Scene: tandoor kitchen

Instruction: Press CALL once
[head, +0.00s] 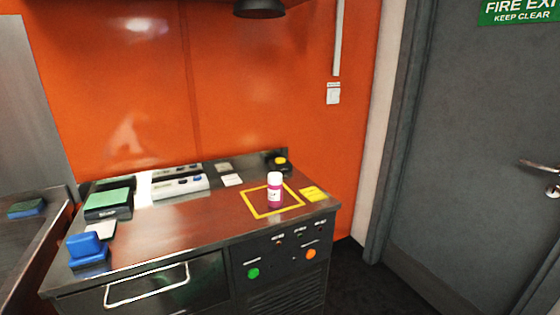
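No label reading CALL can be made out in the head view, so I cannot tell which control it is. The counter's front panel has a round green button (253,273) and a round orange button (311,254). Small knobs or switches (299,235) with tiny, unreadable labels sit above them. A yellow-topped black device (280,163) stands at the back right of the counter. A blue block-like device (86,246) stands at the front left. Neither of my grippers is in view.
The counter (185,228) carries a pink bottle with a white cap (275,190) inside a yellow outlined square, a yellow note (313,193), a green-topped box (109,203) and a grey switch unit (180,187). A grey fire-exit door (470,160) is at right.

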